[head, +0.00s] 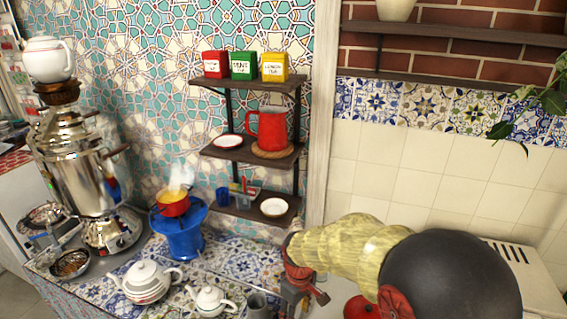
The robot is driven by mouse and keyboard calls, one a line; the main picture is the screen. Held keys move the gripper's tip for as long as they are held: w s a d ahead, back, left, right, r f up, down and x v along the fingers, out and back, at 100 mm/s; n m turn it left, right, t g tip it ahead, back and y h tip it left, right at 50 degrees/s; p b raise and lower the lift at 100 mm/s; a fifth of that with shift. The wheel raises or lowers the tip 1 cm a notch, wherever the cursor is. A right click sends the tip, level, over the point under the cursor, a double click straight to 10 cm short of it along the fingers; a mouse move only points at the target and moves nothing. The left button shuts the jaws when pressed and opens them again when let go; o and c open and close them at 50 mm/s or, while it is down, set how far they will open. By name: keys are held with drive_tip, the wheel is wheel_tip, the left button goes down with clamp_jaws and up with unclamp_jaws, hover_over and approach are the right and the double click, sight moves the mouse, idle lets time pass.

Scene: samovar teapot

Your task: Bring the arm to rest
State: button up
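My arm reaches in from the lower right of the head view, with a pale yellow sleeve and a large dark round part. My gripper (302,296) is at its far end, low over the right end of the tiled counter (215,262). It is small and partly covered by the arm, so I cannot tell whether its fingers are open or shut. No held thing can be made out.
A silver samovar (82,175) bears a white teapot (47,60). A blue burner (180,233) holds a steaming red pot (173,204). Two white teapots, one larger (147,281) and one smaller (211,300), stand in front. Wall shelves (250,152) rise behind my gripper, holding a red pitcher (271,130).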

drive_tip(key=s+d+r+m+t+b, duration=0.2)
drive_tip(key=s+d+r+m+b, duration=0.2)
drive_tip(key=s+d+r, duration=0.3)
drive_tip(key=s+d+r+m+t+b, duration=0.3)
drive_tip(key=s+d+r+m+b, duration=0.2)
drive_tip(key=s, duration=0.8)
wheel_tip(320, 180, up, 2)
drive_tip(key=shift+d+r+t, duration=0.25)
drive_tip(key=shift+d+t, duration=0.05)
drive_tip(key=shift+d, duration=0.85)
